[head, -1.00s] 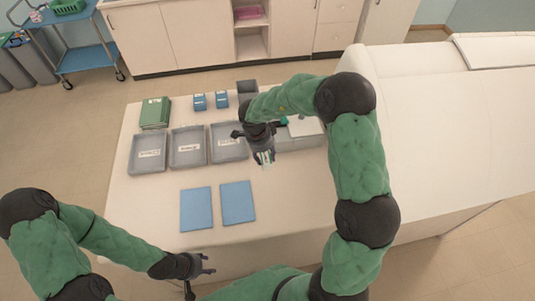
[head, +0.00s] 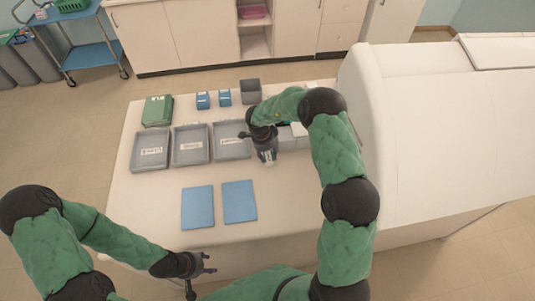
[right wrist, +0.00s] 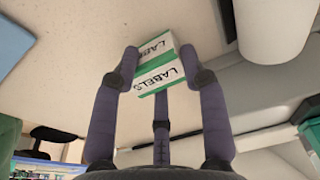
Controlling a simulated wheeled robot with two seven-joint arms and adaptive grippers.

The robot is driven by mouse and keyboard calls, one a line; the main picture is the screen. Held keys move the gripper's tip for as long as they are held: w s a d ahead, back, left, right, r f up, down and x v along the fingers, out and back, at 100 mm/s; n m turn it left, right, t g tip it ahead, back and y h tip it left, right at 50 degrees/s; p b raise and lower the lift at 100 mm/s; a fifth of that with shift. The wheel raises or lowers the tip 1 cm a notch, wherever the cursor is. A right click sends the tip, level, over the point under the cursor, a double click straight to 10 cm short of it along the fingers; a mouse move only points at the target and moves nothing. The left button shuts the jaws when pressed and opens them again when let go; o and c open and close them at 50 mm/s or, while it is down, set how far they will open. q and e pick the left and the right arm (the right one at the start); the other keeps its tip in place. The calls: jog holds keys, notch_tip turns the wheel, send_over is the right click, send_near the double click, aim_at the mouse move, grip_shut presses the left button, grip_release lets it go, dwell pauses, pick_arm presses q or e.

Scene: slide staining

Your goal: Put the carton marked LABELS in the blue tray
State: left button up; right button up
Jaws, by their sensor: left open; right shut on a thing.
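The carton marked LABELS (right wrist: 160,65) is white and green, held between the fingers of my right gripper (right wrist: 163,78) in the right wrist view. In the head view my right gripper (head: 266,155) points down over the table, right of the grey trays, with only a small part of the carton showing. Two flat blue rectangles lie on the table front, a left one (head: 197,208) and a right one (head: 239,202); I cannot tell whether either is a tray. My left gripper (head: 207,264) is open and empty near the table's front edge.
Three labelled grey trays (head: 150,165) stand in a row behind the blue rectangles. Behind them are a green stack (head: 157,111), two small blue boxes (head: 203,100) and a grey container (head: 250,86). A large white machine (head: 430,130) stands at the right. The table's front right is clear.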

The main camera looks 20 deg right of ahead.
jog(key=o, duration=1.2)
jog(key=shift+o, duration=0.2)
